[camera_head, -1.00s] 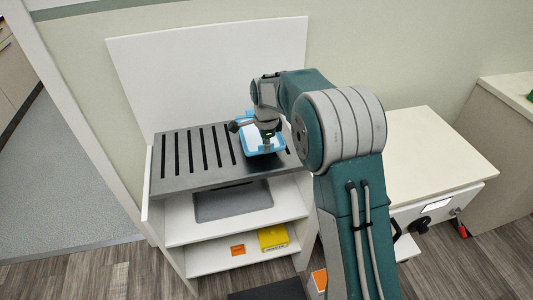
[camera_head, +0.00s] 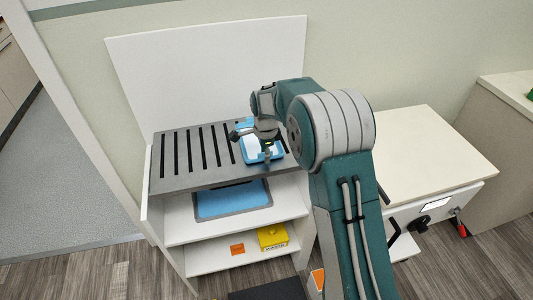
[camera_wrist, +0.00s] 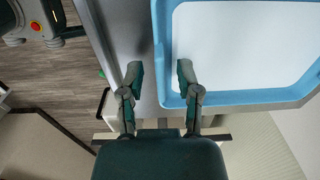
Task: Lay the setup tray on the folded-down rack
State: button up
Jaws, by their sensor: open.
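The setup tray (camera_head: 249,147), with a blue rim and white inside, lies on the dark slotted rack (camera_head: 190,178) near its right end. The rack is folded down and roughly level. My gripper (camera_head: 266,154) is over the tray and hides part of it. In the wrist view my gripper (camera_wrist: 160,72) is open, with one finger on each side of the tray's blue side wall (camera_wrist: 162,45). The fingers look apart from the wall. The tray's white floor (camera_wrist: 245,45) is empty where it shows.
A white board (camera_head: 210,70) stands behind the rack. A pale counter (camera_head: 425,150) is at the right, its top clear.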

notch_tip(320, 180, up, 12)
jog(key=shift+s+r, duration=0.15)
jog(key=shift+r, duration=0.1)
dwell(0.3)
jog(key=s+d+r+n+t, duration=0.1)
jog(key=s+d+r+n, duration=0.3)
jog(key=s+r, duration=0.3)
jog(key=s+d+r+n+t, duration=0.2)
jog(key=s+d+r+n, duration=0.2)
jog(key=s, duration=0.6)
jog(key=s+d+f+n+t, duration=0.1)
jog(key=s+n, duration=0.3)
jog(key=s, duration=0.4)
jog(key=s+d+f+n+t, duration=0.1)
jog(key=s+d+f+n, duration=0.1)
jog(key=s, duration=0.6)
jog(key=shift+s+d+f+n, duration=0.2)
jog(key=shift+d+n, duration=0.3)
jog(key=shift+n, duration=0.4)
jog(key=shift+s+d+r+t, duration=0.1)
jog(key=shift+s+d+t, duration=0.1)
jog(key=shift+t, duration=0.1)
